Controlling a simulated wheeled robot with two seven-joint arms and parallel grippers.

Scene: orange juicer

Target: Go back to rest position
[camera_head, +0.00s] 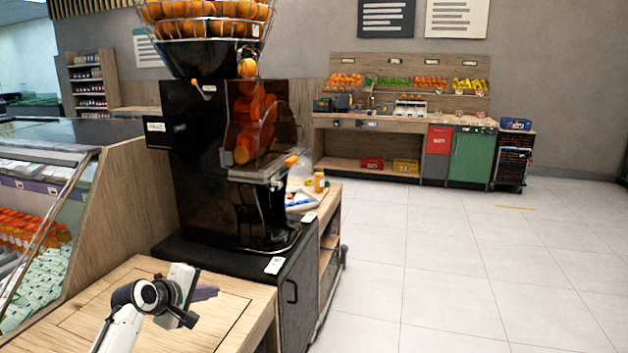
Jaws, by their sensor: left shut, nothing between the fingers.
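My left gripper (205,293) is at the lower left, over the wooden counter top (228,325). It is shut, and I see nothing held in it. My left arm comes in from the bottom edge. The black orange juicer (190,130) stands behind the gripper on a dark cabinet (297,300), apart from it. Its wire basket of oranges (205,12) is at the top and runs out of the picture. My right gripper is not in view.
A glass refrigerated case (60,190) stands at the left, close to my left arm. A tray with small items (300,199) lies beyond the juicer. A fruit stand (405,120) is against the back wall. The tiled floor (450,260) at the right is clear.

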